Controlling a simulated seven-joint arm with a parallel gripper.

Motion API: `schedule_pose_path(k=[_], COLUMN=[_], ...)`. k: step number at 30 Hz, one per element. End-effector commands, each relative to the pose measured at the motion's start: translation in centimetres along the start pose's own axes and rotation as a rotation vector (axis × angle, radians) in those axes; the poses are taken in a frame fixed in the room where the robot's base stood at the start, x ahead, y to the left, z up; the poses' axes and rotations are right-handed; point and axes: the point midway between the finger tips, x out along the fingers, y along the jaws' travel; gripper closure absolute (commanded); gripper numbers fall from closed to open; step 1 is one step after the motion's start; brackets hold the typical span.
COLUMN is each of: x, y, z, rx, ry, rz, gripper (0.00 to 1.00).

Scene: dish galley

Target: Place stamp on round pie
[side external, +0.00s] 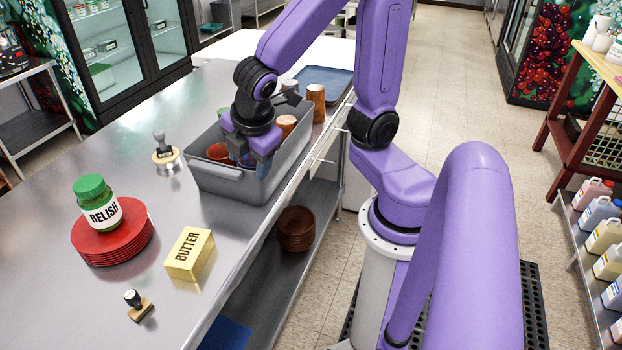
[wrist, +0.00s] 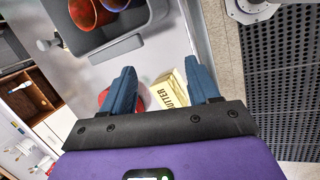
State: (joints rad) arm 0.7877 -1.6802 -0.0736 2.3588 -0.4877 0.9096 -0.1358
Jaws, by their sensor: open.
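A second upright-handled, stamp-like item (side external: 163,150) with a round pale base stands beside the grey bin. I cannot pick out a round pie for certain. My gripper (side external: 254,160) is open, over the grey bin (side external: 215,183) in the side view, apart from both stamp items. In the wrist view its blue fingers (wrist: 162,85) are spread with nothing gripped. The butter box (wrist: 172,90) shows between and beyond them.
The bin holds several reddish cups (side external: 287,123). A relish jar (side external: 98,203) stands on stacked red plates (side external: 110,245), left of the butter box (side external: 189,254). A blue tray (side external: 325,82) lies behind the bin. Counter between the plates and bin is clear.

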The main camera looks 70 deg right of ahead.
Motion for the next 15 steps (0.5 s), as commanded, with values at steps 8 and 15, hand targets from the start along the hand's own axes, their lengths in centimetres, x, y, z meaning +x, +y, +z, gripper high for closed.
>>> schedule_pose_path(k=[8, 15], x=[-3.5, -4.2], y=[-10.5, -12.5], z=[1.3, 1.6], rx=[0.21, 0.249], ry=[0.132, 0.145], rz=[-0.296, -0.363], gripper=[0.4, 0.4])
